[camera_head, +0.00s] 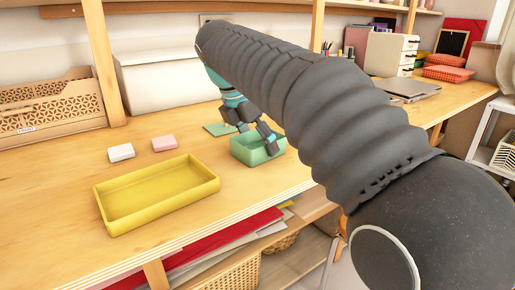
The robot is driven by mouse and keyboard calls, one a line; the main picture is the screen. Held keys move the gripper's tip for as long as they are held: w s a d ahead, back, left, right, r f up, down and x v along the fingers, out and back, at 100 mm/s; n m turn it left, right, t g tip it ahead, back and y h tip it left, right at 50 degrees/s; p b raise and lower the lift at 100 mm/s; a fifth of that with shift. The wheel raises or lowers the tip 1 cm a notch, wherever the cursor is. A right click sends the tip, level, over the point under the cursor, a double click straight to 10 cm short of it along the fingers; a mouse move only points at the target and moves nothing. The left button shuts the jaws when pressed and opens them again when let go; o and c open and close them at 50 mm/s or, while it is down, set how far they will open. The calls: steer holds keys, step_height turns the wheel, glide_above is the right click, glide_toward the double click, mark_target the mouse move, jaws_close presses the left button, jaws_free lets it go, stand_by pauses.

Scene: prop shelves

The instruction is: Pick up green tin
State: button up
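The green tin (244,154) is an open, shallow, pale green box standing on the wooden table near its front edge. My gripper (257,137) is right at the tin, coming down from above and behind it. Its two dark fingers are spread apart. One finger is over the tin's back left side and the other reaches over its right part. I cannot tell whether either finger touches the tin. My arm crosses the right half of the view and hides what lies behind it.
A yellow tray (206,186) stands left of the tin at the front edge. A white block (121,152) and a pink block (164,144) lie behind it. A flat green piece (217,129) lies behind the tin. A wooden crate (50,108) and post (104,65) stand at the left.

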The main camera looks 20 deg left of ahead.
steer(key=c, duration=0.4)
steer(key=shift+r+b, duration=0.1)
steer(key=shift+b, duration=0.25)
